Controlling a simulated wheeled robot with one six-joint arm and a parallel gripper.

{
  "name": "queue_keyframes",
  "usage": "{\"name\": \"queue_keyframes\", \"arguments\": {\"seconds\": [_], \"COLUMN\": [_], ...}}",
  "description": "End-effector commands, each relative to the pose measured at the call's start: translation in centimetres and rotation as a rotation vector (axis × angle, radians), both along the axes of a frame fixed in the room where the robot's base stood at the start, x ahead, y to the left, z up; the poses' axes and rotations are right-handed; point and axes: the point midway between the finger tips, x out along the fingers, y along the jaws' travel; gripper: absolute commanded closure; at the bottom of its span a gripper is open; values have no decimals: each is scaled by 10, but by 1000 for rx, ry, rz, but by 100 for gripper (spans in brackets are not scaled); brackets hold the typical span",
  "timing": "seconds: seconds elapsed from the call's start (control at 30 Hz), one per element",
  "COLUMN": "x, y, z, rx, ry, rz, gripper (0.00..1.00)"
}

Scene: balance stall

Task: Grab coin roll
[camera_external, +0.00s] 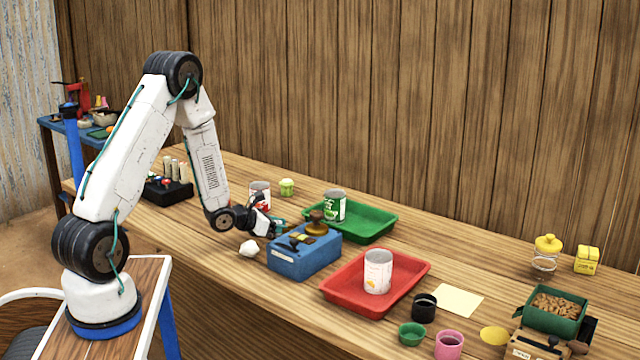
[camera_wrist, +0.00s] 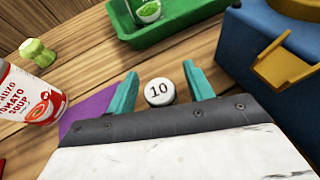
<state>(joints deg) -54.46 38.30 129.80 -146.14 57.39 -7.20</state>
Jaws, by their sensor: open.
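A white round piece marked "10" (camera_wrist: 159,92) shows in the wrist view, and it looks like the end of a coin roll. It lies between the two teal fingers of my gripper (camera_wrist: 160,76), which stand apart with visible gaps on both sides. Its lower part is hidden by my gripper's body. In the external view my gripper (camera_external: 272,226) is low over the wooden counter, just left of the blue scale box (camera_external: 305,258). The "10" piece cannot be made out there.
The blue box (camera_wrist: 262,75) is close on the right in the wrist view. A tomato soup can (camera_wrist: 30,97) and a light green item (camera_wrist: 38,52) are left. A green tray (camera_wrist: 195,18) lies ahead. A red tray (camera_external: 340,296) and a white lump (camera_external: 249,248) are nearby.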

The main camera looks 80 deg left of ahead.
Motion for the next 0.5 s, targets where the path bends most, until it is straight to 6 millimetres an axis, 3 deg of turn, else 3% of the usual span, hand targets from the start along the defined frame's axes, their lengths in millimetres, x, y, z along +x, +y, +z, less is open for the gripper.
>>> {"name": "queue_keyframes", "arguments": {"seconds": [0.2, 0.27, 0.4, 0.5], "x": [1, 1, 1, 1], "y": [0, 0, 0, 0], "z": [0, 0, 0, 0], "rx": [0, 0, 0, 1], "ry": [0, 0, 0, -1], "rz": [0, -1, -1, -1], "gripper": [48, 62, 100, 100]}}
